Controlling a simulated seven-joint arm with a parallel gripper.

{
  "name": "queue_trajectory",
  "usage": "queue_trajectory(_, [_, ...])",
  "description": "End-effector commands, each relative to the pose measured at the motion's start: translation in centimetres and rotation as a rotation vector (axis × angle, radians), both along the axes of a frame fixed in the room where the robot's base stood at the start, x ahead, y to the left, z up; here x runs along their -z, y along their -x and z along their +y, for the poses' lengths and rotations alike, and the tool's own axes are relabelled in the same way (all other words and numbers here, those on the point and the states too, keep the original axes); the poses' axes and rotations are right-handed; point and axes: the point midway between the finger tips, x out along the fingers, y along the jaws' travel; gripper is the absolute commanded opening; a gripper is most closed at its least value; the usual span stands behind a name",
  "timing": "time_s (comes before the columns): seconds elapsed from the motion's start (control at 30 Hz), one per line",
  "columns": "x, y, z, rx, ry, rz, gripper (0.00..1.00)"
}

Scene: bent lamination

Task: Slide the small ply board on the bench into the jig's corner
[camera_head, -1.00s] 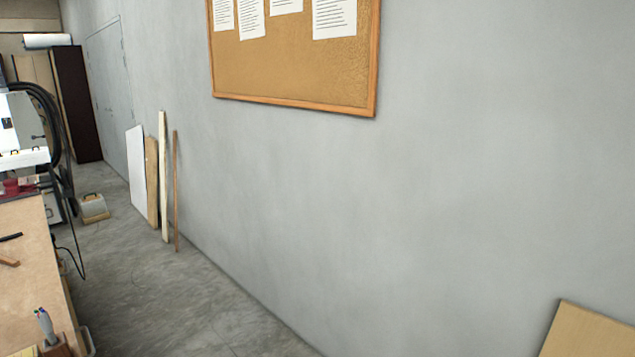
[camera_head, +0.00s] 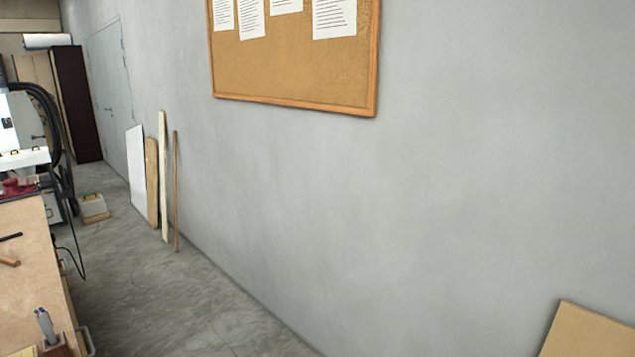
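A wooden bench (camera_head: 30,275) shows only in part along the left edge. At its near end stands a small wooden holder (camera_head: 55,347) with pens in it. A yellowish flat piece (camera_head: 84,342) shows in part at the bottom edge; I cannot tell whether it is the small ply board. The jig and its corner are not recognisable in this view. My gripper is not in view.
A grey wall fills the right, with a cork board (camera_head: 290,60) on it. Several boards (camera_head: 163,180) lean against the wall. A wood panel (camera_head: 590,332) shows at bottom right. A small case (camera_head: 94,208) sits on the floor. Bare concrete floor (camera_head: 160,290) lies between bench and wall.

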Motion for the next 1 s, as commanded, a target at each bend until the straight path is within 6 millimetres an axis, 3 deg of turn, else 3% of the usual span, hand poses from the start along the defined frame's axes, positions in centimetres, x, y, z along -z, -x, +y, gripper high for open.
queue_trajectory(0.3, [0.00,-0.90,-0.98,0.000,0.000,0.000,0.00])
queue_trajectory(1.0, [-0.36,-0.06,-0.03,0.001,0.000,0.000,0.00])
